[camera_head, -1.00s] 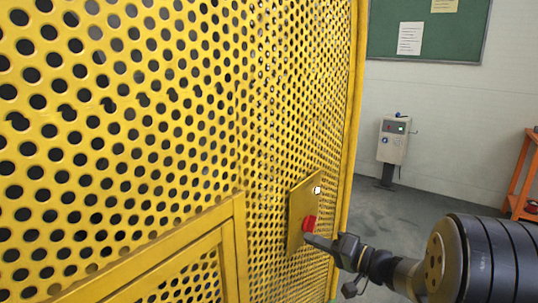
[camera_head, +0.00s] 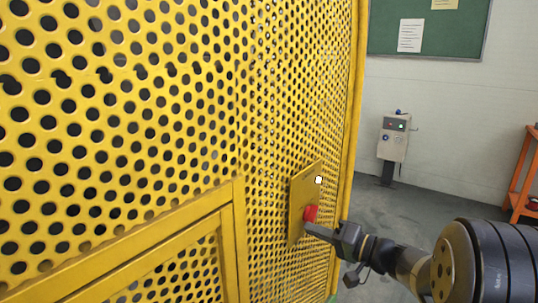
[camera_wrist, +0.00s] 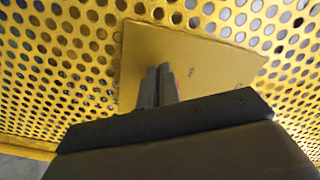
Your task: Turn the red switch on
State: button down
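The red switch (camera_head: 311,213) sits low on a yellow plate (camera_head: 299,196) fixed to the perforated yellow guard. My gripper (camera_head: 308,229) reaches in from the right, its fingertips at the plate just below the red switch; I cannot tell if they touch it. In the wrist view my gripper's two fingers (camera_wrist: 158,84) lie close together, pointing at the plate (camera_wrist: 195,62), with no clear gap between them. The switch is almost wholly hidden there; only a trace of red shows beside the right finger. The switch's turned position cannot be made out.
A small white element (camera_head: 318,180) is on the plate above the switch. The perforated yellow guard (camera_head: 130,110) fills the left and middle. A grey control box (camera_head: 393,138) stands by the back wall, and an orange rack (camera_head: 524,180) is at the far right.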

jog(key=shift+s+r+b, duration=0.1)
jog(key=shift+b, duration=0.8)
jog(key=b+v, duration=0.2)
jog(key=v, duration=0.4)
dwell(0.4)
jog(key=shift+s+a, duration=0.1)
jog(key=shift+s, duration=0.05)
